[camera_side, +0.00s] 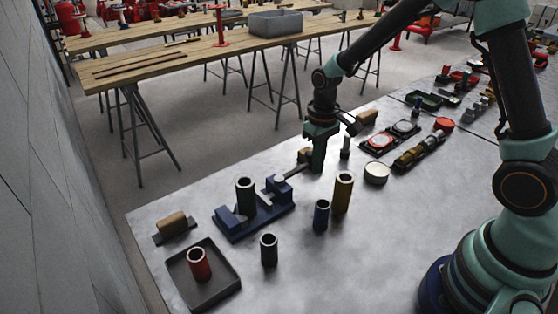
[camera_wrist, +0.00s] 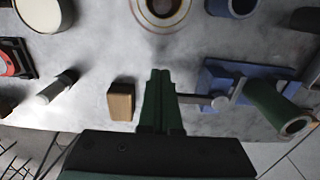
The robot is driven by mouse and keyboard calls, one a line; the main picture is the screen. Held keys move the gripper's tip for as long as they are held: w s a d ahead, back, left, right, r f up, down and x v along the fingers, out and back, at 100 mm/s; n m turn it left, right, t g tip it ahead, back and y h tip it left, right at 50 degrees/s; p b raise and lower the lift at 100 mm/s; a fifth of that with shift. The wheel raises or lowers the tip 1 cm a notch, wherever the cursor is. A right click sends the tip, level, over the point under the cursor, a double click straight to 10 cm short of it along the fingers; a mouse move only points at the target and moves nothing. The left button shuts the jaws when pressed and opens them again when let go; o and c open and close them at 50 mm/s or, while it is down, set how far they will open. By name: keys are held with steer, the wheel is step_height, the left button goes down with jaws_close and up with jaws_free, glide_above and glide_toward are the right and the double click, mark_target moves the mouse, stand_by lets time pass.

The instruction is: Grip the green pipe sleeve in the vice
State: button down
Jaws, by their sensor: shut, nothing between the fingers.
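The dark green pipe sleeve (camera_side: 246,198) stands upright in the blue vice (camera_side: 262,222), between its two jaws. I cannot tell whether both jaws touch it. In the wrist view the sleeve (camera_wrist: 268,103) and vice (camera_wrist: 225,77) are at the right. The vice's grey screw bar (camera_side: 294,171) points toward my gripper (camera_side: 317,170). My gripper is shut and empty, pointing down by the bar's outer end. In the wrist view the closed fingers (camera_wrist: 158,75) are beside the bar (camera_wrist: 195,99); I cannot tell whether they touch it.
A yellow sleeve (camera_side: 343,192), a blue sleeve (camera_side: 321,215) and a black sleeve (camera_side: 269,250) stand in front. A red sleeve (camera_side: 199,265) stands in a dark tray (camera_side: 225,290). A wooden block (camera_wrist: 121,101) is close to my fingers. The front right tabletop is clear.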

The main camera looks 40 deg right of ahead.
mark_target(310, 153)
steer(key=shift+w, duration=0.2)
steer(key=shift+w+d, duration=0.25)
steer(key=shift+w, duration=0.6)
steer(key=shift+w, duration=0.65)
steer(key=shift+s, duration=0.25)
steer(key=shift+s, duration=0.55)
step_height(310, 153, up, 7)
stand_by(0.8)
